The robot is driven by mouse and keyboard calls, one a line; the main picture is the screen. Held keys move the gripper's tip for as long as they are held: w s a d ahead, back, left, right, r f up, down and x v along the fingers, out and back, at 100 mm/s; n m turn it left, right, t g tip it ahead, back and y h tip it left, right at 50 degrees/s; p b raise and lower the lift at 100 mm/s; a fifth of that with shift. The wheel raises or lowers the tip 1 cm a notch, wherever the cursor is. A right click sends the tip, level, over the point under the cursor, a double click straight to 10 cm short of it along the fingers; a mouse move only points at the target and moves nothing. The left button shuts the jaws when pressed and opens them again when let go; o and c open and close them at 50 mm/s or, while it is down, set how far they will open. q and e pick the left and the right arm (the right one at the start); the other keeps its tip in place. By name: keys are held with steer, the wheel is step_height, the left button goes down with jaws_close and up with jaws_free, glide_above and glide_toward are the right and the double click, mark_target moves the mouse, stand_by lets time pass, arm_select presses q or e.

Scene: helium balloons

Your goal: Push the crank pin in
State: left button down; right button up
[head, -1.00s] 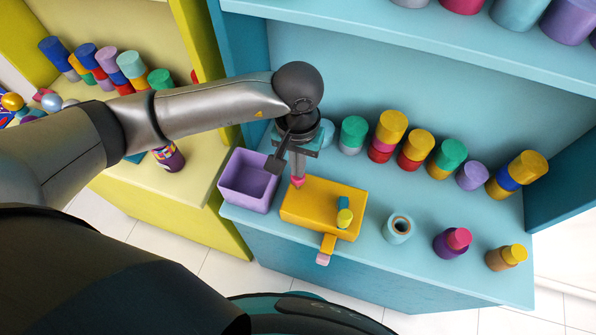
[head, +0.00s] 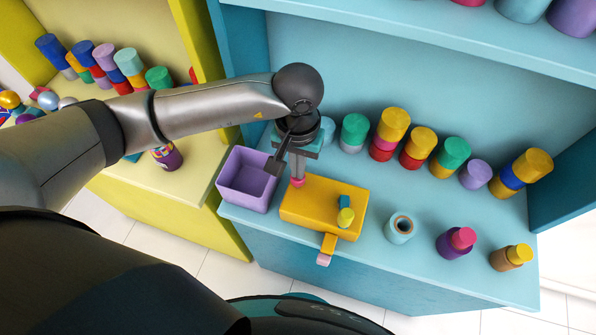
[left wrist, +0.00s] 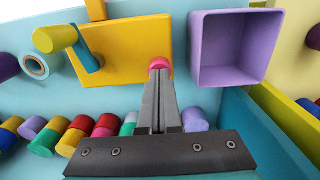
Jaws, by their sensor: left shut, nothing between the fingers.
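The yellow box (head: 317,208) stands on the blue counter. A teal crank arm (head: 344,202) with a yellow knob (head: 345,217) is on its top; both also show in the left wrist view, the knob (left wrist: 55,38) at upper left. A round pink pin (head: 297,182) is at the box's back left edge, and it shows in the left wrist view (left wrist: 159,65). My left gripper (head: 297,174) points down with its fingers shut and empty. Its fingertips are right at the pink pin and partly cover it; I cannot tell whether they touch. My right gripper is not in view.
A purple open bin (head: 248,201) stands just left of the box. Several coloured cylinder stacks (head: 413,150) line the back of the counter. A light-blue hollow cylinder (head: 400,229) is right of the box. A pink-tipped orange tab (head: 328,246) sticks out in front.

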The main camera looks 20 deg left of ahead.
arm_select(q)
steer(key=shift+r+p, duration=1.55)
steer(key=shift+r, duration=1)
steer(key=shift+f, duration=0.1)
